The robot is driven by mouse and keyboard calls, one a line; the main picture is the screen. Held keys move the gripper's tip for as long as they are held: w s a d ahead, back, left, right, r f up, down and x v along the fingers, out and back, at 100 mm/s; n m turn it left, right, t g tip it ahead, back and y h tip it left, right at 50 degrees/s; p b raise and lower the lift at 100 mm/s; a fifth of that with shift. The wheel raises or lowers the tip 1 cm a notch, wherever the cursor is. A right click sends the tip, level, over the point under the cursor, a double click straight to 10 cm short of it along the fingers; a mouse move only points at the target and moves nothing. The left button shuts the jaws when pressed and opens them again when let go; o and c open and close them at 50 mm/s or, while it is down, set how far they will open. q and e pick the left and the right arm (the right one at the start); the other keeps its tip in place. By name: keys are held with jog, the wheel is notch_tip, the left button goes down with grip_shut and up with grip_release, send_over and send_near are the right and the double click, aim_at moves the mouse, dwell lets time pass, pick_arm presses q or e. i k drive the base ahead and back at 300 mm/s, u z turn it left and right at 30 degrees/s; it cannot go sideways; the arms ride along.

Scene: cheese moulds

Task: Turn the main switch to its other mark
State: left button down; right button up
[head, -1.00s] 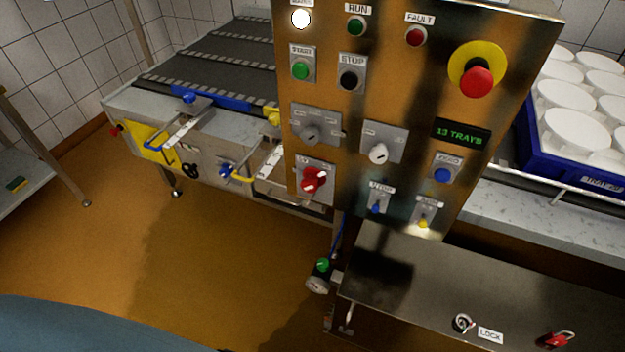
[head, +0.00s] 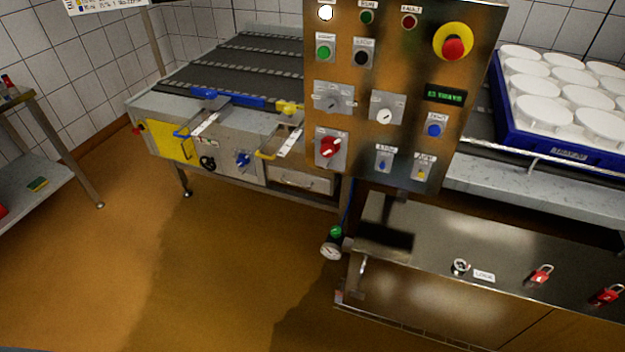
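The main switch appears to be the red rotary handle (head: 329,147) on a grey plate at the lower left of the steel control panel (head: 405,60). Its handle sits at a slant; its marks are too small to read. A grey knob (head: 332,102) and a white-faced knob (head: 384,116) sit above it on their own plates. Neither of my grippers shows in the head view.
A conveyor (head: 245,65) with blue and yellow levers is at left. A blue crate (head: 510,125) of white moulds is at right. The floor (head: 200,270) in front is clear.

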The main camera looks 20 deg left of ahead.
aim_at(330, 146)
jog(key=z, duration=0.3)
jog(key=k, duration=0.3)
jog(key=u, duration=1.35)
jog(key=i, duration=0.8)
jog(key=u, duration=0.05)
